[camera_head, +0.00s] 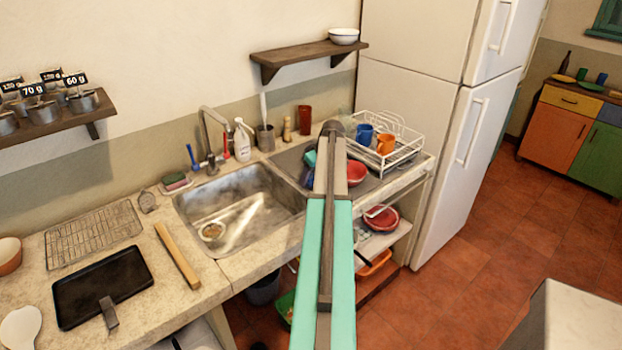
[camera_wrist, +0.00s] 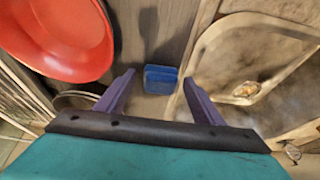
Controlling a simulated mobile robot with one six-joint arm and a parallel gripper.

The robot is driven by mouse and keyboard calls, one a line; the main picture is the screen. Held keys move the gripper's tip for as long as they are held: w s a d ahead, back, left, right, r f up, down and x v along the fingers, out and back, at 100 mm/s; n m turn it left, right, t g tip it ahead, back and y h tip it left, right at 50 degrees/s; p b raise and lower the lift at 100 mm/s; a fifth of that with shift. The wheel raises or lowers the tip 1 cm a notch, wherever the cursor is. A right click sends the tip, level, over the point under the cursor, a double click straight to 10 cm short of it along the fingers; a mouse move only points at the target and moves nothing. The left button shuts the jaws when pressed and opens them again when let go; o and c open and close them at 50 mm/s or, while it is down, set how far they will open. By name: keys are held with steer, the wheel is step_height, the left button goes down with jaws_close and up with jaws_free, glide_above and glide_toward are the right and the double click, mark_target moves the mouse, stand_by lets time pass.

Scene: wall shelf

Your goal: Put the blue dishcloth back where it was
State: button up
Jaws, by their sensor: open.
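In the wrist view a small blue block-like piece, seemingly the folded blue dishcloth (camera_wrist: 161,79), lies on the grey grooved draining surface beside the sink. My gripper (camera_wrist: 158,77) is open, with its two purple fingers apart. The blue piece shows between and beyond the fingertips in the picture; I cannot tell how far below them it is. In the head view my arm reaches over the right side of the sink counter and hides most of the gripper. The cloth cannot be made out clearly there.
A red bowl (camera_wrist: 62,36) is close on the left in the wrist view; the sink (camera_wrist: 235,58) is on the right. In the head view the white dish rack (camera_head: 416,157) with mugs stands right of my arm. A soap bottle (camera_head: 242,141) stands behind the sink.

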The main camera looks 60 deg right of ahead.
steer(key=b+v, duration=0.3)
steer(key=v, duration=0.9)
stand_by(0.6)
steer(key=shift+s, duration=0.1)
